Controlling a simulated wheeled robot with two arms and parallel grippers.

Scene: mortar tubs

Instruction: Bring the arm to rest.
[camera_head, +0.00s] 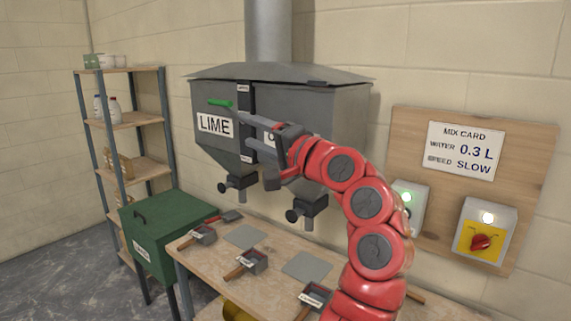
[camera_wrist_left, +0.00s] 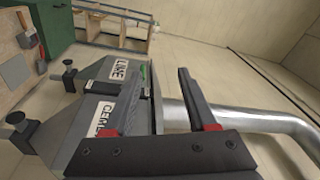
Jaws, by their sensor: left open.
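My red left arm rises from the lower right in the head view. My left gripper (camera_head: 243,132) points left in front of the grey hopper (camera_head: 345,115), near the dark upright strip beside the LIME label (camera_head: 214,125). It is open and nothing shows between its fingers. In the left wrist view my left gripper (camera_wrist_left: 158,88) has its two fingers spread, with the hopper and its labels beyond and to the left. My right gripper is in neither view.
A green handle (camera_head: 220,103) sticks out by the LIME label. Outlets (camera_head: 237,183) hang below the hopper. Scoops (camera_head: 246,263) and grey pads (camera_head: 307,266) lie on the bench (camera_head: 215,270). A green bin (camera_head: 165,230), a shelf (camera_head: 138,120) and a control board (camera_head: 520,145) flank it.

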